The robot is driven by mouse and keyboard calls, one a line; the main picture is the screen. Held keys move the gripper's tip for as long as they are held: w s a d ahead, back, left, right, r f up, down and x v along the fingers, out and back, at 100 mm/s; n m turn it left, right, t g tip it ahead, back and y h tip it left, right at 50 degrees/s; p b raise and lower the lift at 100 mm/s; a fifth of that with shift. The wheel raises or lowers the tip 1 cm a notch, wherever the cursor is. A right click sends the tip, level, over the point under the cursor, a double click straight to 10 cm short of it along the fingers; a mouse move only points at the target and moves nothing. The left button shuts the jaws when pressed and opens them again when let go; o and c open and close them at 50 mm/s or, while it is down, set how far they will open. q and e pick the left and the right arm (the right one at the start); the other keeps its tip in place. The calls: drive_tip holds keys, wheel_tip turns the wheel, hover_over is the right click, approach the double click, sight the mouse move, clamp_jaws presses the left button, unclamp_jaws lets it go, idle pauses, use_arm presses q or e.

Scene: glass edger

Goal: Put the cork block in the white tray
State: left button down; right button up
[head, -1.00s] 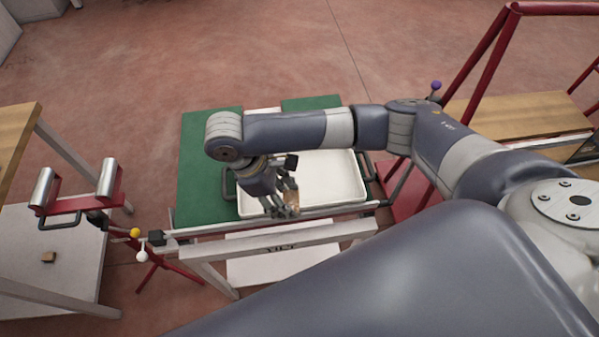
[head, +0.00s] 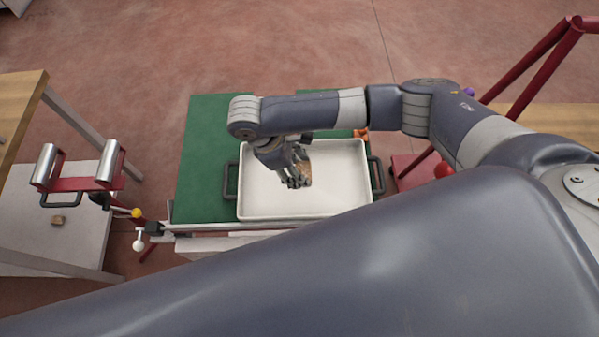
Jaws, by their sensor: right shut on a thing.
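The white tray (head: 340,200) lies on a green-topped surface in the middle of the head view, with a dark handle at each side. My right gripper (head: 299,181) points down over the left-middle part of the tray. It is shut on the cork block (head: 306,172), a small brown piece partly hidden by the fingers. The block shows inside the tray's outline; I cannot tell whether it touches the tray floor. My left gripper is not in view.
The green top (head: 205,180) is bare left of the tray. A small brown block (head: 58,219) lies on a grey table at the left, below a red bracket with metal rollers (head: 76,177). A red frame (head: 540,60) stands at the right. The tray's right part is clear.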

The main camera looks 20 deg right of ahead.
drive_tip(key=shift+f, duration=0.4)
wheel_tip(320, 180, down, 3)
drive_tip(key=shift+w+f, duration=0.1)
drive_tip(key=shift+f, duration=0.05)
drive_tip(key=shift+f+p, duration=0.3)
drive_tip(key=shift+f, duration=0.15)
drive_tip(key=o, duration=0.6)
drive_tip(key=shift+o, duration=0.6)
drive_tip(key=shift+a+r, duration=0.1)
drive_tip(key=shift+r, duration=0.3)
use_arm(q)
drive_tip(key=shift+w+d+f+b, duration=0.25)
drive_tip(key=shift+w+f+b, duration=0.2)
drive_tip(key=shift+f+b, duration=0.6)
use_arm(e)
drive_tip(key=v, duration=1.1)
drive_tip(key=shift+r, duration=0.25)
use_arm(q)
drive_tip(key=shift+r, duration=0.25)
use_arm(e)
drive_tip(key=shift+f, duration=0.1)
